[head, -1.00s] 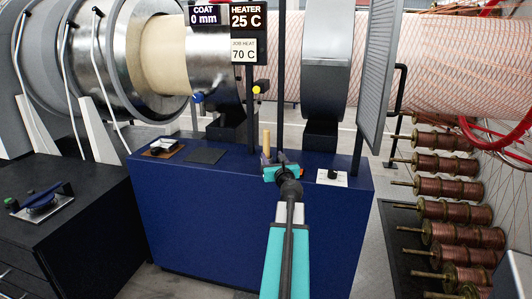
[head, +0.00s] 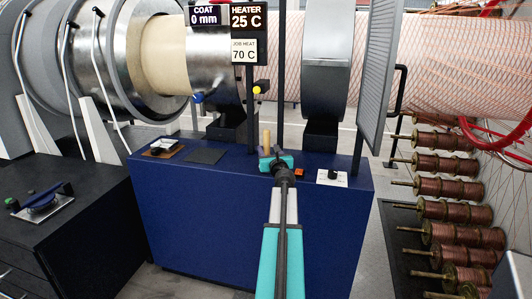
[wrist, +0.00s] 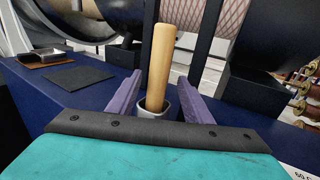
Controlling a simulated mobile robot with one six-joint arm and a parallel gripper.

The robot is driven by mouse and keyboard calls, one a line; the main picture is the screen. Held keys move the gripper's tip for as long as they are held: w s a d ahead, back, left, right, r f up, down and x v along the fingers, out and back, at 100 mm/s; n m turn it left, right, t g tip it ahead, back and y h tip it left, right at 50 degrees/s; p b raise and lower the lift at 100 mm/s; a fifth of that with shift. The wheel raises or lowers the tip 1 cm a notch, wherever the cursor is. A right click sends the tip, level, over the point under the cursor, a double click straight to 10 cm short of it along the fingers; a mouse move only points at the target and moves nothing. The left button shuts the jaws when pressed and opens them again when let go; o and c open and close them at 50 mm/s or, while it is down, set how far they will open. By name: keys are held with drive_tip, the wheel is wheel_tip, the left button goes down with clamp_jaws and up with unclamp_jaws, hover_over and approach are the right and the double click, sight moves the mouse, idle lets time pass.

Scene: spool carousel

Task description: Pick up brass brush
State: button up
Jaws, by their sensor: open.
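The brush's light wooden handle (head: 266,140) stands upright on top of the blue cabinet (head: 240,225). In the wrist view the wooden handle (wrist: 160,62) rises from a small metal holder (wrist: 155,106), tilted slightly right in that picture; the brass end is hidden. My gripper (head: 272,158) is just in front of the handle at the cabinet top. In the wrist view my gripper's two purple fingers (wrist: 158,97) are apart, one on each side of the holder and low part of the handle, with visible gaps.
A dark flat pad (head: 205,156) and a brown tray (head: 163,149) lie left on the cabinet top. A white plate with a black knob (head: 332,177) is at right. A dark post (head: 281,80) stands close behind the handle. Copper spools (head: 450,211) fill the right side.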

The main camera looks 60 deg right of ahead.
sight(265, 144)
drive_tip(key=shift+w+d, duration=0.3)
drive_tip(key=shift+w, duration=0.05)
drive_tip(key=shift+x, duration=2.6)
drive_tip(key=shift+f, duration=0.1)
drive_tip(key=c, duration=1.2)
drive_tip(key=shift+o, duration=0.2)
wheel_tip(265, 144, up, 10)
drive_tip(key=p, duration=0.4)
